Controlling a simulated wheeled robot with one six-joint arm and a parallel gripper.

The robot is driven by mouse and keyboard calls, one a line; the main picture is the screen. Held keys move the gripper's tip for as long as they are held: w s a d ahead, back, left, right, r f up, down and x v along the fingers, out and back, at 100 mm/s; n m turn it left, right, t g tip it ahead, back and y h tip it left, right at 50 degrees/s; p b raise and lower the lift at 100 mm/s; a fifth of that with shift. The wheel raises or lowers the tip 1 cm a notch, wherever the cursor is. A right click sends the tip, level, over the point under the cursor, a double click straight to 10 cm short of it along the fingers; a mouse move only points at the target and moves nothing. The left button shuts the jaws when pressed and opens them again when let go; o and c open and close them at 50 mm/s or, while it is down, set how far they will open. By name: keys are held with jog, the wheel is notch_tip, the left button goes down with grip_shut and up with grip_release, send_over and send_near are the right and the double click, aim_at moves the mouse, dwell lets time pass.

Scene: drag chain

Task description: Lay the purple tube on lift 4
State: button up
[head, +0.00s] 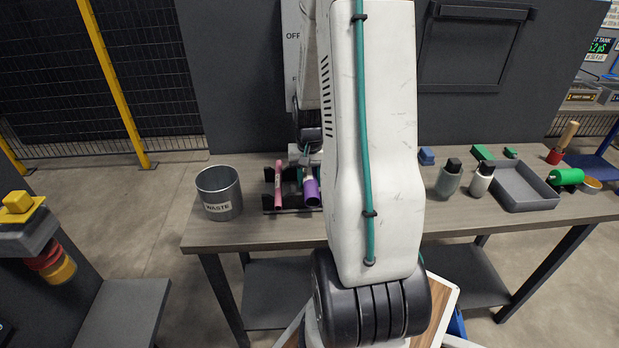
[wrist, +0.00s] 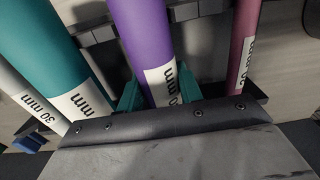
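The purple tube (head: 312,191) lies in a black rack (head: 268,210) on the bench, with its near end facing me. In the wrist view the purple tube (wrist: 150,45) runs down the middle, with part of a white label showing. My gripper (wrist: 160,92) has its two teal fingers close against both sides of the tube. It looks shut on it, and no gap shows. In the head view my gripper (head: 305,160) is at the far part of the tube and partly hidden by my arm. I cannot make out lift 4.
A pink tube (head: 278,183) lies left of the purple one. The wrist view shows a teal tube (wrist: 52,52) and a pale tube (wrist: 20,88). A waste bin (head: 219,192) stands left of the rack. A grey tray (head: 522,187) and bottles stand at right.

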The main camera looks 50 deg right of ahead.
aim_at(310, 173)
jog(key=shift+r, duration=3.05)
jog(key=shift+a, duration=0.1)
